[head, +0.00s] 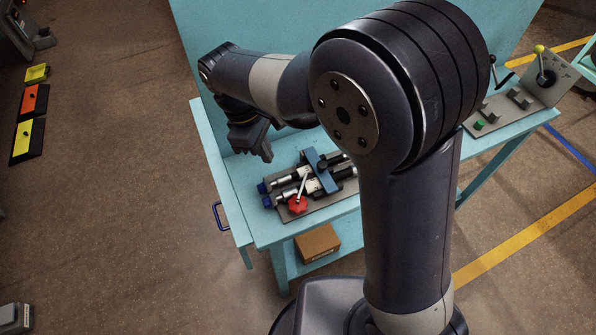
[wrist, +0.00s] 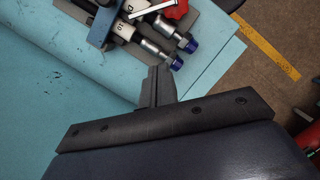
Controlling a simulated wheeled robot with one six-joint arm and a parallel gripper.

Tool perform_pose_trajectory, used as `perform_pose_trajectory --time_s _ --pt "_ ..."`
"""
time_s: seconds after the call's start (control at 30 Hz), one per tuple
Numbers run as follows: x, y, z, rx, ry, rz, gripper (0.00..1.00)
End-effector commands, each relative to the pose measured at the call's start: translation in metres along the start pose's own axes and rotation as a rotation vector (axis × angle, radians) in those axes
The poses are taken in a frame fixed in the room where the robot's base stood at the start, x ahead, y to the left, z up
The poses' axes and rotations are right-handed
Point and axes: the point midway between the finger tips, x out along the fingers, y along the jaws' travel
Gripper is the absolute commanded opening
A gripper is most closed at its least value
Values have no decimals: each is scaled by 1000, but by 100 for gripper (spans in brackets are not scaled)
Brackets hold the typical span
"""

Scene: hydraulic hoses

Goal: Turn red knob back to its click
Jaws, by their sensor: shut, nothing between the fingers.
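The red knob (head: 298,204) sits at the front of a grey plate (head: 318,211) on the teal bench, with a pale lever-like rod rising beside it. In the wrist view the red knob (wrist: 176,10) is partly cut off by the top edge. Hose ends with blue caps (head: 264,187) lie next to it, under a blue clamp bar (head: 322,170). My gripper (head: 266,155) is shut and empty, above the bench to the left of and behind the knob. In the wrist view my gripper (wrist: 155,72) points toward the hose ends, apart from them.
The teal bench (head: 236,175) has bare room left of the plate. A control panel with a yellow-knobbed lever (head: 540,50) stands at the right end. A blue handle (head: 217,216) sticks out at the bench's left side.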

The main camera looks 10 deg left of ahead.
Motion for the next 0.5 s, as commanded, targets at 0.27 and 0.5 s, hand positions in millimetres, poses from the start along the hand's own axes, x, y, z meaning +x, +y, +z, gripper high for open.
perform_pose_trajectory --time_s 0.27,0.5 --pt "60 0 2 3 -5 -3 0" --pt "80 0 24 5 0 -2 0"
